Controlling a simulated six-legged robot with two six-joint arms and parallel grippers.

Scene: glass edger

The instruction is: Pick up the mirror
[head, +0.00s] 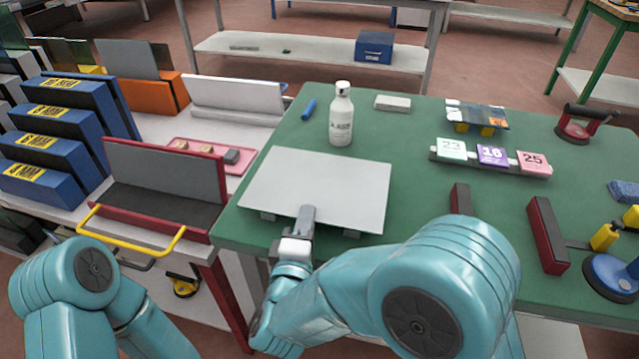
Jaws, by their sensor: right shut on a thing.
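The mirror (330,185) looks like a flat, pale grey rectangular sheet. It lies nearly level over the near left part of the green table (400,235), with small grey blocks showing under its near edge. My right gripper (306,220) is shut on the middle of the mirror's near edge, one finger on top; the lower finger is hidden. I cannot tell whether the sheet still rests on the blocks. Of my left arm only upper links show at the lower left; its gripper is out of view.
A white bottle (341,115) stands just behind the mirror, beside a blue marker (309,109). Numbered cards (492,156), red-and-black blocks (546,235) and a suction cup tool (612,275) lie to the right.

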